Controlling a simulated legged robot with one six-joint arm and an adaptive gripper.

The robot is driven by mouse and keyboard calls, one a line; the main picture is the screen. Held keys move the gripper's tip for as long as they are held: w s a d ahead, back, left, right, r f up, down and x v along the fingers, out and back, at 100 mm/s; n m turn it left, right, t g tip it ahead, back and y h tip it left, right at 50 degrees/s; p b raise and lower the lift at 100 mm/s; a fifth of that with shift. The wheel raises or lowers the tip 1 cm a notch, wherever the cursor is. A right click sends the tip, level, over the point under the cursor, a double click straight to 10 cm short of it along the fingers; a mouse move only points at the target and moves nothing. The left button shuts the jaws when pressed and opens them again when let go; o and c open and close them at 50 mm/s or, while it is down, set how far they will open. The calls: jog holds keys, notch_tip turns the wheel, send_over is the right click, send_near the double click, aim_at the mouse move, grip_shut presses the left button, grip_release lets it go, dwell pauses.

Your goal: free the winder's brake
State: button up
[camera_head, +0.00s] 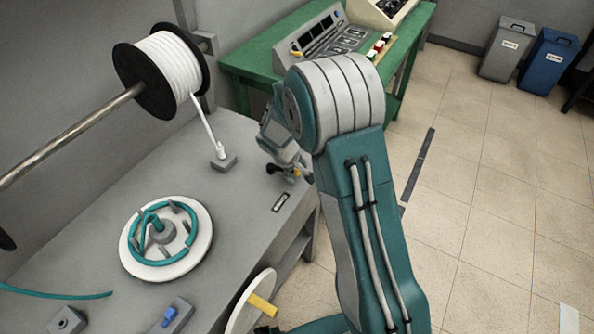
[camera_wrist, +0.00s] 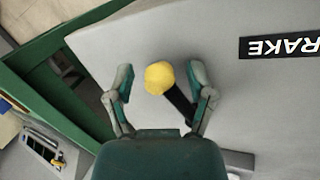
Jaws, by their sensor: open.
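The brake lever has a round yellow knob (camera_wrist: 159,77) on a black arm, in the wrist view. My gripper (camera_wrist: 161,86) is open, with one finger on each side of the knob and a gap visible on both sides. In the head view my gripper (camera_head: 289,170) is over the bench's right edge. A brake label (camera_wrist: 280,47) lies on the bench top, also in the head view (camera_head: 282,202). The winder's white disc (camera_head: 133,262) carries a teal coil (camera_head: 140,222) around grey pegs.
A grey bench (camera_head: 95,225) bears the winder. A spool of white cord (camera_head: 168,65) hangs on a rod above it. A white wheel with a yellow handle (camera_head: 262,305) stands at the bench's front. A green table (camera_head: 270,52) with a control panel (camera_head: 335,42) is behind. Floor is open at right.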

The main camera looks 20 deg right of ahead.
jog(key=shift+f, duration=0.1)
grip_shut()
